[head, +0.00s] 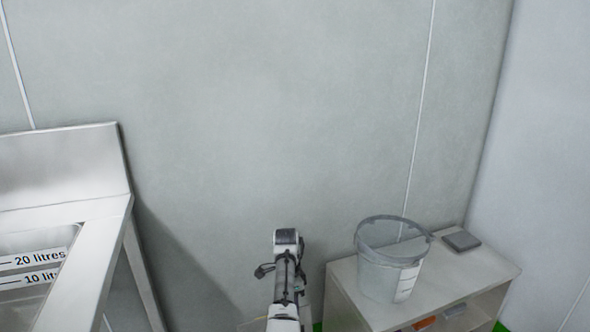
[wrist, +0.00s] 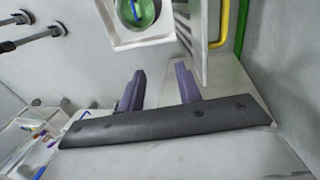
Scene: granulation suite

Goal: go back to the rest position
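My gripper (wrist: 160,76) shows in the wrist view with its two purple-grey fingers apart and nothing visible between them. My arm (head: 286,270) stands at the bottom middle of the head view, in front of the grey wall. The fingers cannot be made out in the head view.
A steel sink (head: 85,250) with litre marks is at left. The wrist view shows a white square-framed opening (wrist: 172,32), a yellow pipe (wrist: 220,22) and a clear tray (wrist: 22,135).

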